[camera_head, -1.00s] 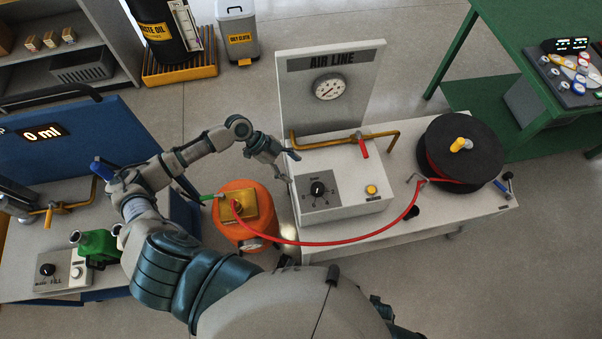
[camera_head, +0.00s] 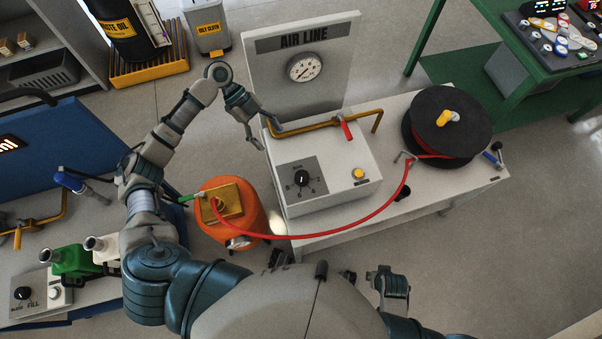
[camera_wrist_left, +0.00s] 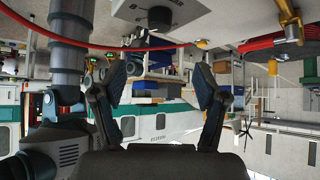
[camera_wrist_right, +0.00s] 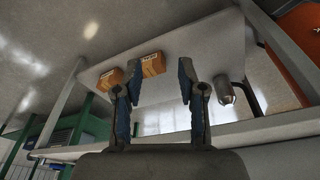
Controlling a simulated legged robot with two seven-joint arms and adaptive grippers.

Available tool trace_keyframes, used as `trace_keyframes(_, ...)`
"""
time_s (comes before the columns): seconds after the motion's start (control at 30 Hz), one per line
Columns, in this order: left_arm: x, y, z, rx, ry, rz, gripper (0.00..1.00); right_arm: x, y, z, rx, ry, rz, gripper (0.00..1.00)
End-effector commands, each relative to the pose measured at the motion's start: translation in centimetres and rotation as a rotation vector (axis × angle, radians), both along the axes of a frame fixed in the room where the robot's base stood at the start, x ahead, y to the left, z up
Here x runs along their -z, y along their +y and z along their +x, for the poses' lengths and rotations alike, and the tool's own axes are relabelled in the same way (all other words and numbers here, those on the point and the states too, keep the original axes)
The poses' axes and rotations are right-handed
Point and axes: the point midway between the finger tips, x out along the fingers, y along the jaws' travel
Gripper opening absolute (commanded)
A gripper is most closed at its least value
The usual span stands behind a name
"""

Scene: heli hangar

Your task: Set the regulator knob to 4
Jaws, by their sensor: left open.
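The regulator knob (camera_head: 302,178) is a black round knob on a dark dial plate on the white AIR LINE box (camera_head: 332,205). It also shows at the top of the left wrist view (camera_wrist_left: 160,17). The dial marks are too small for me to read the setting. My left gripper (camera_head: 268,137) is open and empty at the box's upper left edge, up and left of the knob and apart from it. Its open fingers show in the left wrist view (camera_wrist_left: 165,72). My right gripper (camera_head: 388,281) is low right of my body, away from the box; its fingers are apart and empty in the right wrist view (camera_wrist_right: 159,68).
A brass pipe with a red lever (camera_head: 346,130) runs behind the dial. A yellow button (camera_head: 358,174) sits right of it. A red hose (camera_head: 340,228) loops from the orange tank (camera_head: 217,238) to the black reel (camera_head: 447,112). A gauge (camera_head: 304,67) is on the back panel.

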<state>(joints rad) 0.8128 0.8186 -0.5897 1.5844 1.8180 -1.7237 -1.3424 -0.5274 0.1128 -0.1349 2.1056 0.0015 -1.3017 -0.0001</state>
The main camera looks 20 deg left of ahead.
Motion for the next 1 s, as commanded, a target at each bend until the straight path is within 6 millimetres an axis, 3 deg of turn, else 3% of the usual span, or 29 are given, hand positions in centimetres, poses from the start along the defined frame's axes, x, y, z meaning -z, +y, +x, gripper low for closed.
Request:
trace_keyframes(0.17, 1.5, -1.6, -0.6, 0.008, 0.002, 0.0, 0.73, -0.5, -0.1, 0.0, 0.0, -0.002, 0.0, 0.4)
trace_keyframes(0.7, 10.1, -9.5, -3.7, 0.006, 0.002, -0.001, 0.73, -2.2, 0.0, 0.2, 0.002, -0.008, 0.0, 0.4)
trace_keyframes(1.0, 12.0, -11.3, -4.3, 0.002, -0.001, 0.0, 0.73, -2.9, 0.0, -0.1, 0.003, -0.006, 0.001, 0.4)
